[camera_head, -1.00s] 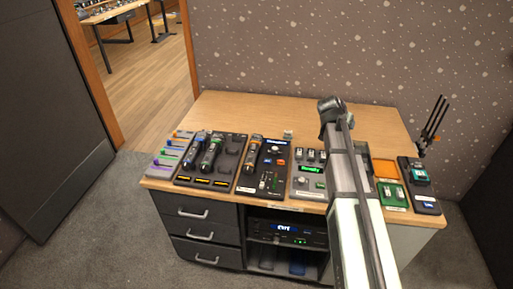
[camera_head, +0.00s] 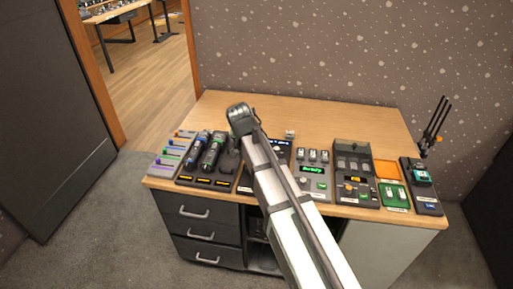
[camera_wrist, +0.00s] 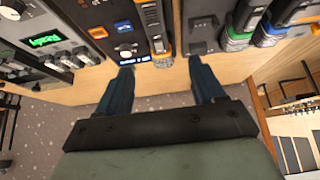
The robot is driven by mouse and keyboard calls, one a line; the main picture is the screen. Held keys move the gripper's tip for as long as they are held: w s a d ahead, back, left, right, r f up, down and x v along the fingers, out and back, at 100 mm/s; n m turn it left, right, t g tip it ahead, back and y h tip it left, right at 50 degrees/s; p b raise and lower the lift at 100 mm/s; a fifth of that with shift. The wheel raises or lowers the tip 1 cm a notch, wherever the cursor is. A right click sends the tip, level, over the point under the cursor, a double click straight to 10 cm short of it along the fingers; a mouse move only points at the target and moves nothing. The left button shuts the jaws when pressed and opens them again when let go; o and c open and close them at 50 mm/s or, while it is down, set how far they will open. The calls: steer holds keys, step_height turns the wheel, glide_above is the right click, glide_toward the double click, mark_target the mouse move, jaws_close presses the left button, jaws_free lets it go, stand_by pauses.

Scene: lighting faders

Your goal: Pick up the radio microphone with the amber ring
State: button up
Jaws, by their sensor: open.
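The microphone with the amber ring (camera_wrist: 152,22) shows at the top of the wrist view, its orange end toward me. It lies along the edge of a black panel. My gripper (camera_wrist: 161,66) is open, its two blue fingers apart, with the orange end in line with the gap between them. Nothing is held. In the head view my arm hides this microphone. Two other microphones, one with a green ring (camera_wrist: 238,38) and one with a blue ring (camera_wrist: 268,36), lie to the right in the wrist view. They also show in the charger at the desk's left in the head view.
The wooden desk (camera_head: 300,112) is clear along its back. Panels with faders and switches line its front, including a green-lit display unit (camera_head: 312,172). An antenna stand (camera_head: 432,125) rises at the right. A wall stands behind the desk.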

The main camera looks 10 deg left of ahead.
steer(key=x, duration=0.7)
steer(key=shift+w+f, duration=0.1)
steer(key=shift+w, duration=0.05)
steer(key=shift+d+x, duration=0.15)
steer(key=shift+x, duration=1.35)
steer(key=shift+d+x, duration=0.1)
steer(key=shift+x, duration=1.4)
steer(key=shift+f, duration=0.1)
steer(key=shift+c, duration=0.3)
jaws_close()
